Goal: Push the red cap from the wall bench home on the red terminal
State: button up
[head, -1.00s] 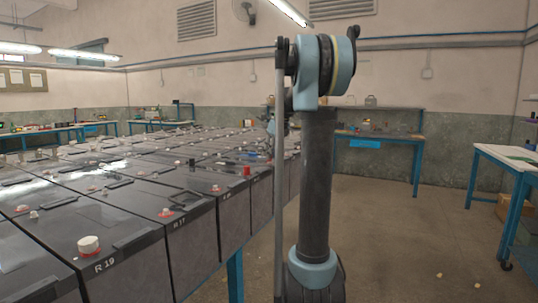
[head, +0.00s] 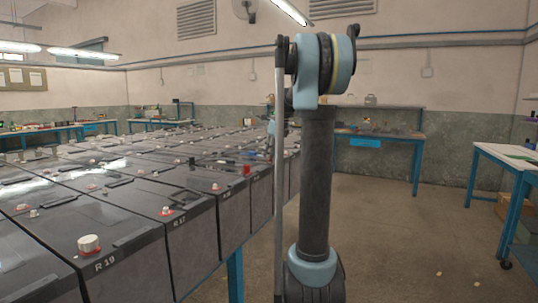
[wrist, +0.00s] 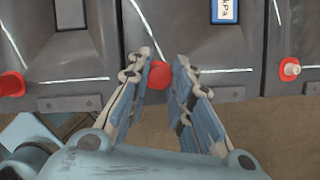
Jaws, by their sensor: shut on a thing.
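In the wrist view my gripper (wrist: 164,62) points down at the front edge of a dark battery, its two fingers shut on a red cap (wrist: 158,80). The cap is over the terminal spot near that edge. The terminal under it is hidden, and I cannot tell how far down the cap sits. In the head view my gripper and the held cap are too small and covered by my arm to make out.
A neighbouring battery carries a red cap at left (wrist: 12,84). Another has a bare terminal with a red ring (wrist: 289,70). A blue-white labelled object (wrist: 224,10) lies on the battery top.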

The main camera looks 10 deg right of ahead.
jog(key=shift+f, duration=0.1)
jog(key=o, duration=0.9)
jog(key=shift+o, duration=0.2)
jog(key=o, duration=0.5)
jog(key=shift+r, duration=3.5)
